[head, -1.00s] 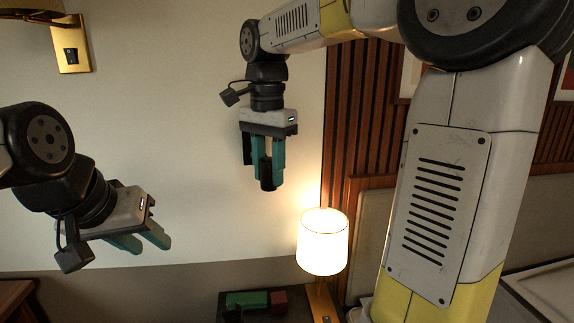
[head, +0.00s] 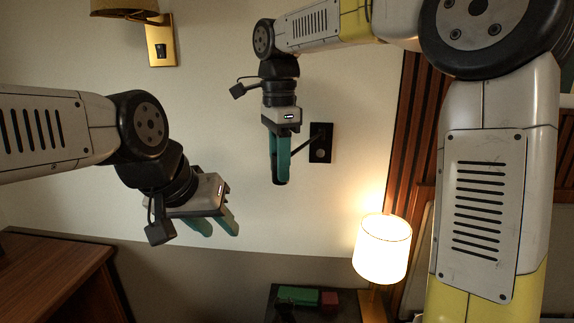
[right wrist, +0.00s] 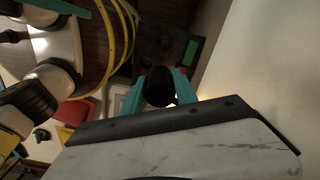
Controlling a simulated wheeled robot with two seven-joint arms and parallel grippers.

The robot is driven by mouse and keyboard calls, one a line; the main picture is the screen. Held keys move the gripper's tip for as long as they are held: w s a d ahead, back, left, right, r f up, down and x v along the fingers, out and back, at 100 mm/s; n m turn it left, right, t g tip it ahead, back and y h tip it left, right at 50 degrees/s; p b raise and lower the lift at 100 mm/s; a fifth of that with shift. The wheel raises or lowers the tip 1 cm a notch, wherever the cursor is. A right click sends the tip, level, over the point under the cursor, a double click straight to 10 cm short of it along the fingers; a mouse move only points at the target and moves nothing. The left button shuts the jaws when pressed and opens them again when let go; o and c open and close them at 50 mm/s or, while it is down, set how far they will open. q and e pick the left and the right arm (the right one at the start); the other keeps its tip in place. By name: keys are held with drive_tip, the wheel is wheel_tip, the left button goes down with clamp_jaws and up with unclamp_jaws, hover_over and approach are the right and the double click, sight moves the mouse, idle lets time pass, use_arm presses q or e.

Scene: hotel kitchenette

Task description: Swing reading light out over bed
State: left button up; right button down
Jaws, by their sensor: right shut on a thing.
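The reading light's black wall plate (head: 321,142) is on the pale wall in the head view, with a thin black arm (head: 303,145) reaching from it toward my right gripper. My right gripper (head: 280,168) points down, left of the plate, its teal fingers seen nearly edge-on. In the right wrist view it is shut on the light's black cylindrical head (right wrist: 159,88). In the head view, the fingers hide most of that head. My left gripper (head: 214,222) is open and empty, low on the left, apart from the light. The bed cannot be made out.
A lit table lamp (head: 382,248) stands at the lower right beside a dark nightstand with a green box (head: 299,295) and a red box (head: 329,299). A brass wall lamp (head: 160,40) is at the upper left. A wooden cabinet (head: 60,270) stands lower left.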

drive_tip(key=shift+w, duration=0.15)
drive_tip(key=c, duration=1)
unclamp_jaws()
drive_tip(key=shift+a, duration=0.15)
wheel_tip(320, 180, up, 8)
drive_tip(key=shift+f, duration=0.1)
